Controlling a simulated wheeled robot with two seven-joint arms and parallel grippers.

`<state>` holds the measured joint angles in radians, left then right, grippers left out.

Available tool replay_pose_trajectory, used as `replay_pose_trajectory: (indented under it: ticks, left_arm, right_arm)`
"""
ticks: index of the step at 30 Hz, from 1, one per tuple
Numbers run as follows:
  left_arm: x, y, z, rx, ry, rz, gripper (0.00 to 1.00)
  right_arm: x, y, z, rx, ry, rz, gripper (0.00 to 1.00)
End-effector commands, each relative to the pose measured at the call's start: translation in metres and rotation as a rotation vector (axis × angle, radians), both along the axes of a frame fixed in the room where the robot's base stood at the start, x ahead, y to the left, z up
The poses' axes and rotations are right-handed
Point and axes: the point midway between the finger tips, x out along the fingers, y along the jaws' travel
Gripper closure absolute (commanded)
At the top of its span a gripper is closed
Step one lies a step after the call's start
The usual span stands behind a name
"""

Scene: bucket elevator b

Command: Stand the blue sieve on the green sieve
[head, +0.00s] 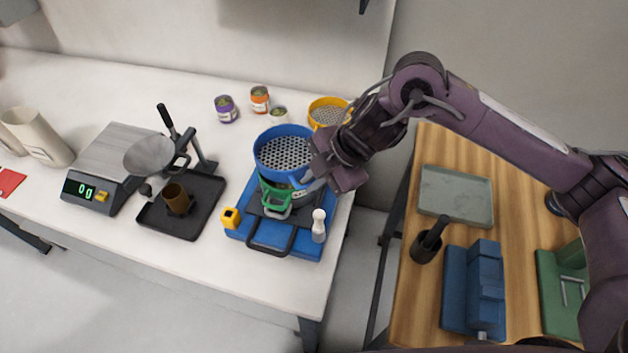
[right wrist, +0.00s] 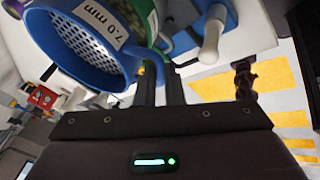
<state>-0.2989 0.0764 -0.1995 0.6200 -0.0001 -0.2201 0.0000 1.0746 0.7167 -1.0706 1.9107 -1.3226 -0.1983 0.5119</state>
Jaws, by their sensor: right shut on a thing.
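The blue sieve (head: 268,170), a round pan with a perforated grey bottom, is above the green sieve (head: 275,204) in the head view. It hides most of the green one, and I cannot tell whether they touch. The green sieve sits on a blue shaker base (head: 244,238). My right gripper (head: 314,172) is shut on the blue sieve at its right side. In the right wrist view the blue sieve (right wrist: 70,64) carries a "7.0 mm" label, and part of the green sieve (right wrist: 136,10) shows beside it. My left gripper is not in view.
A yellow sieve (head: 318,118) stands behind on the white table. A white-handled lever (head: 319,226) and a yellow knob (head: 230,218) flank the base's front. To the left are a black tray (head: 205,222) and a scale (head: 80,188). Small cans (head: 226,108) stand at the back.

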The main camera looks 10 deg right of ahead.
Motion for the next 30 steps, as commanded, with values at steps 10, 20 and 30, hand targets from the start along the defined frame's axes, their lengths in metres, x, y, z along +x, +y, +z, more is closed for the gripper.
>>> replay_pose_trajectory:
  ticks: [10, 20, 30]
  left_arm:
    - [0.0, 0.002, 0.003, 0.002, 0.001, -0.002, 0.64]
    - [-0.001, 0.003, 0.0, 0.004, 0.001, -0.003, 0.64]
    - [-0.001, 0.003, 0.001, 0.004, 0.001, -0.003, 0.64]
  right_arm:
    - [0.001, 0.0, -0.016, 0.001, -0.003, -0.001, 1.0]
    - [0.0, 0.0, -0.021, 0.001, -0.001, 0.0, 0.81]
    - [0.0, 0.0, -0.02, 0.001, -0.001, 0.0, 0.7]
